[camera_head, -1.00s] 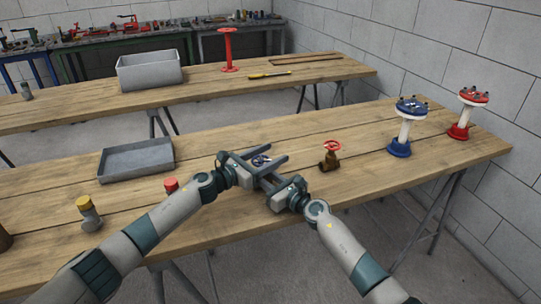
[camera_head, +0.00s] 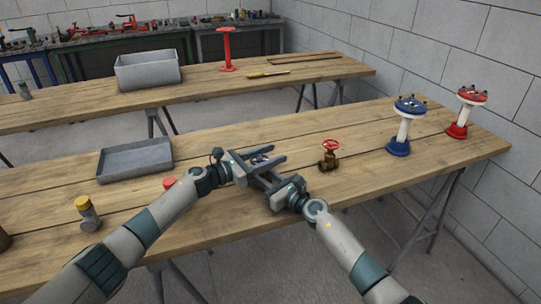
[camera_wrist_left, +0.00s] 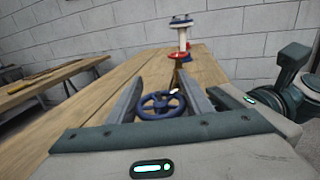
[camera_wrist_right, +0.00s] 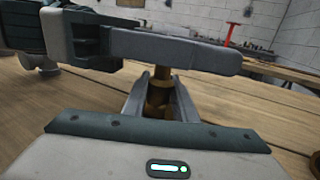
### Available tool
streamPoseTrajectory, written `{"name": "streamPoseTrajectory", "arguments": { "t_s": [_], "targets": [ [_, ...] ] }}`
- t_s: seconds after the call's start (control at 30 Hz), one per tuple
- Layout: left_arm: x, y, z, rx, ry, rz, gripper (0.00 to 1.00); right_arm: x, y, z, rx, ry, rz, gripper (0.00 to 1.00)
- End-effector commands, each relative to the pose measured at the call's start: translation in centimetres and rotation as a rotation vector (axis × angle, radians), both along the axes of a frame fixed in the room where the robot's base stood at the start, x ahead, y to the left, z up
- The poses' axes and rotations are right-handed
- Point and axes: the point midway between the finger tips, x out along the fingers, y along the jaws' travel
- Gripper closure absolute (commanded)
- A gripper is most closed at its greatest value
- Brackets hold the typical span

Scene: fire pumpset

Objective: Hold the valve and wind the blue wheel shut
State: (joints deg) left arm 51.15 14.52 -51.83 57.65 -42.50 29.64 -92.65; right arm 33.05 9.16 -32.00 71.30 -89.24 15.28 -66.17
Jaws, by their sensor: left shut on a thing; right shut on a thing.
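The blue wheel (camera_head: 260,159) sits between the fingers of my left gripper (camera_head: 270,162). In the left wrist view the blue wheel (camera_wrist_left: 161,105) has spokes and a light mark on its rim, with one finger on each side. My left gripper is shut on it. Below it, my right gripper (camera_head: 264,180) is shut on the brass valve body (camera_wrist_right: 159,91), which stands upright between its fingers in the right wrist view. In that view a left gripper finger crosses above and hides the wheel. In the head view the grippers hide the valve body.
A small brass valve with a red wheel (camera_head: 330,149) stands just right of the grippers. A grey tray (camera_head: 136,160), a yellow-capped part (camera_head: 87,213) and a red-topped part (camera_head: 169,183) are on the left. Blue (camera_head: 404,125) and red (camera_head: 464,112) stands are at the right.

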Motion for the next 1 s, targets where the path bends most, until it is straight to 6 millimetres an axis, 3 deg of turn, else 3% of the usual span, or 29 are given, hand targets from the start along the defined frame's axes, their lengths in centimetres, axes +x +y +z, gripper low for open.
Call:
{"name": "streamPoseTrajectory", "arguments": {
  "t_s": [0.03,0.07,0.1,0.13,0.57,0.77,1.0],
  "targets": [
    [0.0,0.1,0.0,0.000,0.001,0.002,0.77,0.0,0.0,0.0,0.000,0.000,0.001,1.00],
    [0.0,0.1,0.0,0.000,0.001,0.002,0.47,0.0,0.0,0.0,0.000,0.000,0.001,1.00],
    [0.0,0.1,0.0,0.000,0.001,0.002,0.38,0.0,0.0,0.0,0.000,0.000,0.001,1.00],
    [0.0,0.1,0.0,0.000,0.001,0.002,0.35,0.0,0.0,0.0,0.000,0.000,0.001,1.00],
    [0.0,0.0,0.5,0.000,-0.001,0.001,0.35,0.0,0.0,0.0,0.000,0.001,0.001,1.00],
    [0.0,0.0,2.7,0.001,-0.004,0.000,0.35,0.0,0.0,0.0,0.000,0.001,0.001,1.00],
    [0.1,0.1,6.5,0.002,-0.004,0.001,0.35,0.0,0.1,0.0,0.000,0.001,0.001,1.00]
  ]
}}
